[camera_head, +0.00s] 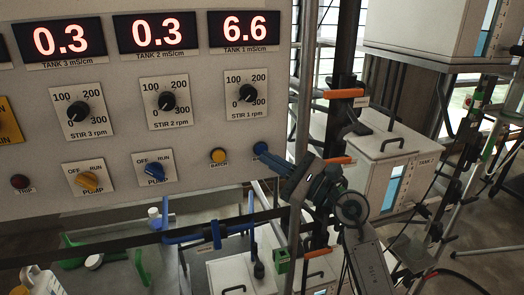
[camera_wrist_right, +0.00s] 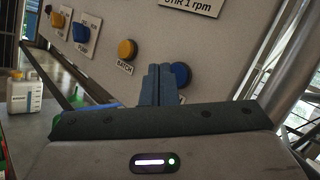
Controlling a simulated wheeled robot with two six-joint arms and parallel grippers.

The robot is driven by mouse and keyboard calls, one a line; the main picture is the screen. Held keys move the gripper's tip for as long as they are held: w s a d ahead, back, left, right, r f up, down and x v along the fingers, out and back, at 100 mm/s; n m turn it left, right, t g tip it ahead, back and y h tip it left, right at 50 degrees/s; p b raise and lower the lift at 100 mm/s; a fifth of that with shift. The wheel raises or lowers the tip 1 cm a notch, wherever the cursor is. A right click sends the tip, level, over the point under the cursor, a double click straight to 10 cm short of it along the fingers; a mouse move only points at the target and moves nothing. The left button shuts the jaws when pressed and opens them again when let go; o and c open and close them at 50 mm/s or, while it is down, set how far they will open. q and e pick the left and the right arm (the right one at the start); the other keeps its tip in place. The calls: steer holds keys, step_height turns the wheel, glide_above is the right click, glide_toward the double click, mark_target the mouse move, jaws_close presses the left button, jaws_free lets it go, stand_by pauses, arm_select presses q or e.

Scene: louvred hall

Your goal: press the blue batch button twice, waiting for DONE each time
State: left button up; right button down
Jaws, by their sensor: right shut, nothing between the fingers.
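The blue button (camera_head: 260,148) is at the lower right of the grey control panel (camera_head: 130,215). In the right wrist view the blue button (camera_wrist_right: 181,74) is partly hidden behind my fingers. A yellow button (camera_head: 218,156) sits just to its left, with a BATCH label under it; the yellow button also shows in the right wrist view (camera_wrist_right: 127,49). The blue button's own label is hidden. My right gripper (camera_head: 271,161) is shut and empty, its fingertips at the blue button; I cannot tell whether they touch it. My left gripper is not in view. No DONE sign is legible.
Red displays (camera_head: 245,29) read 0.3, 0.3 and 6.6 above the STIR knobs (camera_head: 247,93). Stands and a white tank (camera_head: 375,175) crowd the right. A white jug (camera_wrist_right: 32,97) stands left.

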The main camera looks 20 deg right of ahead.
stand_by(0.4)
steer(key=shift+w, duration=0.45)
steer(key=shift+w+b, duration=0.35)
stand_by(0.5)
steer(key=shift+s, duration=0.8)
steer(key=shift+s, duration=0.1)
steer(key=shift+s+d+p, duration=0.1)
steer(key=shift+s+p, duration=0.45)
steer(key=shift+s, duration=1.85)
